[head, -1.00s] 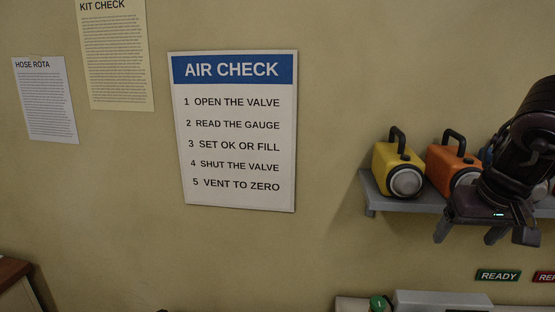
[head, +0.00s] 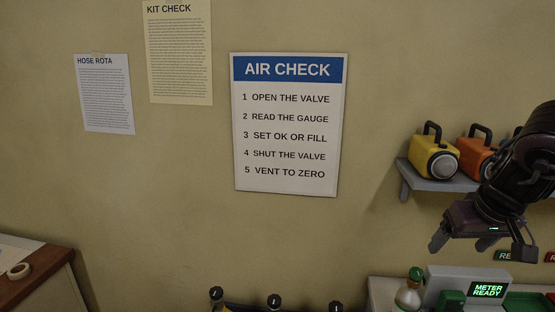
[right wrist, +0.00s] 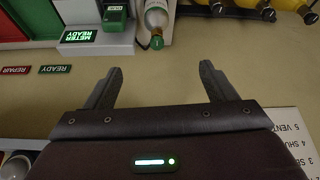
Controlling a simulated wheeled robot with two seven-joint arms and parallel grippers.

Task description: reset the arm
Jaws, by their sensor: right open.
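My right gripper (head: 481,246) is open and empty in the head view, at the right, in front of the wall just below the shelf. In the right wrist view its two fingers (right wrist: 162,88) are spread wide with only bare wall between them. My left gripper is not in view.
A grey shelf (head: 437,182) holds a yellow lamp (head: 433,158) and an orange lamp (head: 477,158). Below are a grey meter (head: 440,286) reading METER READY and a green-topped bottle (head: 409,292). An AIR CHECK sign (head: 288,185) hangs on the wall. A cabinet (head: 45,285) stands lower left.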

